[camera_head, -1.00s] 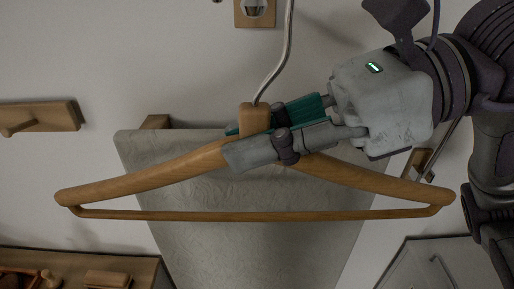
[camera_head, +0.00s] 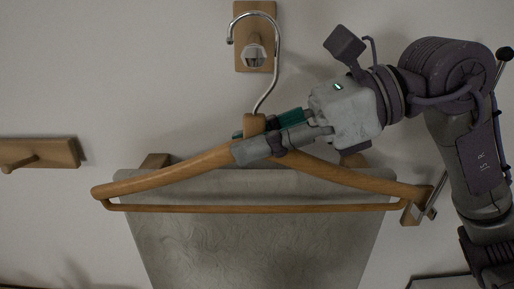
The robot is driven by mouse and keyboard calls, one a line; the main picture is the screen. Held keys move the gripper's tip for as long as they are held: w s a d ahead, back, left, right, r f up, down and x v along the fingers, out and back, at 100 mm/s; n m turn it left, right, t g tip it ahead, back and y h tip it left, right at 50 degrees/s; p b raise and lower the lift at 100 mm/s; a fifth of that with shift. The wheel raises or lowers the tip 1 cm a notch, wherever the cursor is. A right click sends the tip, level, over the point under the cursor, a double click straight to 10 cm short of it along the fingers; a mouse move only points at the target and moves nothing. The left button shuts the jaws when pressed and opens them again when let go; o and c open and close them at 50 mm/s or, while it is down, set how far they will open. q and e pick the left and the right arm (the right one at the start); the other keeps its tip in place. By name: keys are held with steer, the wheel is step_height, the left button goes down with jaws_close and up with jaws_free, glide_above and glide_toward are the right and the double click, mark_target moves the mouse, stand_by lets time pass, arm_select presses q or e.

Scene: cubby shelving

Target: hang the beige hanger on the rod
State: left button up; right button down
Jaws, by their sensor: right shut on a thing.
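The beige wooden hanger (camera_head: 175,178) is held level in the middle of the view. Its metal hook (camera_head: 278,50) points up and curls over at the top. My right gripper (camera_head: 248,142) is shut on the hanger's neck, just below the hook. A wooden wall mount with a metal-tipped peg (camera_head: 255,56) is behind the hook in the picture. The hook's curve passes above the peg, and I cannot tell how far in front of it. No long rod is clearly seen. My left gripper is not in view.
A wooden peg block (camera_head: 40,153) is on the wall at the left. A grey panel or cloth (camera_head: 250,240) hangs from wooden brackets behind the hanger. Another wooden bracket with a metal part (camera_head: 413,208) is near the hanger's right end. The wall at upper left is clear.

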steer(key=shift+w, duration=1.7)
steer(key=shift+f+b, duration=0.6)
steer(key=shift+f, duration=0.2)
steer(key=shift+s+f+b, duration=0.1)
steer(key=shift+f+b, duration=0.2)
steer(key=shift+b, duration=0.1)
steer(key=c, duration=1.1)
jaws_free()
steer(key=shift+o, duration=0.2)
